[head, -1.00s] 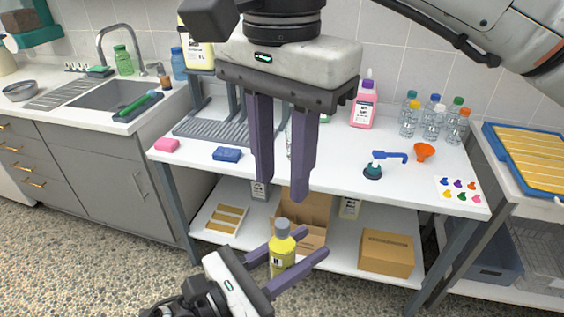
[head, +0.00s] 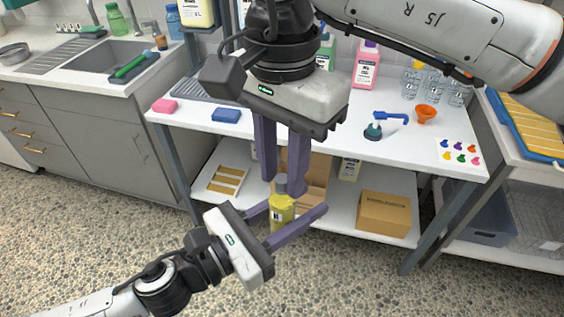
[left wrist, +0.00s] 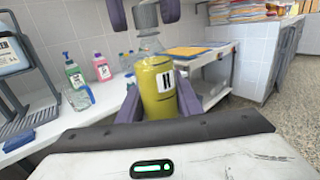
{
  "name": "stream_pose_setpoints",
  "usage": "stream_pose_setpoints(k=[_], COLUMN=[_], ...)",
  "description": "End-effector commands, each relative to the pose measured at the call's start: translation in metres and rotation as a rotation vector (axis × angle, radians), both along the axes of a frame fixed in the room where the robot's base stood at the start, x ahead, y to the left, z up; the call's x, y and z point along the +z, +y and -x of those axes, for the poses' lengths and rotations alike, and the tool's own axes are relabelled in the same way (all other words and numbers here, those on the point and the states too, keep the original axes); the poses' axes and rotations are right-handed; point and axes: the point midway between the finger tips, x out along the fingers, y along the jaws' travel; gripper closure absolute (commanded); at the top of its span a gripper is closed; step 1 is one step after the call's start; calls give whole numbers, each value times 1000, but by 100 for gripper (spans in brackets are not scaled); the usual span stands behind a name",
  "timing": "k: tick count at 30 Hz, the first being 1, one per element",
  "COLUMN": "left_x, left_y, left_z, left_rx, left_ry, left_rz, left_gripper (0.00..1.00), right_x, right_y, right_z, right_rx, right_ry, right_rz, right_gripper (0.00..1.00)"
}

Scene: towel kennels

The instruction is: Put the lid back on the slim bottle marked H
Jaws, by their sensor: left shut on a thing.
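The slim yellow bottle (head: 282,213) carries a white label with a dark mark, likely an H, and stands upright in the air. It also shows in the left wrist view (left wrist: 158,90). My left gripper (head: 284,222) is shut on its body. In the left wrist view the lid (left wrist: 145,16) is at the top edge.
A white table (head: 330,157) behind holds sponges, a pink bottle (head: 366,65), clear bottles, an orange funnel (head: 425,114) and a blue tool (head: 391,115). Its lower shelf holds cardboard boxes (head: 384,213). A sink (head: 100,57) is at the left. The floor in front is free.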

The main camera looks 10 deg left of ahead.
Motion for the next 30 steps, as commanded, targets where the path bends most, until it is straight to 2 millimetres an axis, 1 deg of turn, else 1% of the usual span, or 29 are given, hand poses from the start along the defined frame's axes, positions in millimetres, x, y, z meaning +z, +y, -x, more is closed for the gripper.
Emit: stream_pose_setpoints(k=[1,4,11,14,17,30], left_x=[1,1,1,1,1,1], left_y=[0,0,0,0,0,0], left_z=[0,0,0,0,0,0], left_rx=[0,0,0,0,0,-1], left_ry=[-1,-1,-1,-1,-1,-1], left_rz=[1,1,1,1,1,0], left_gripper=[100,100,100,100,100,100], right_x=[0,0,0,1,1,0], right_y=[0,0,0,0,0,0], right_z=[0,0,0,0,0,0], right_rx=[0,0,-14,-103,-289,-1295], right_ry=[0,0,0,-1,-2,-1], right_rz=[0,0,0,0,-1,-4], right_gripper=[83,100,100,100,100,100])
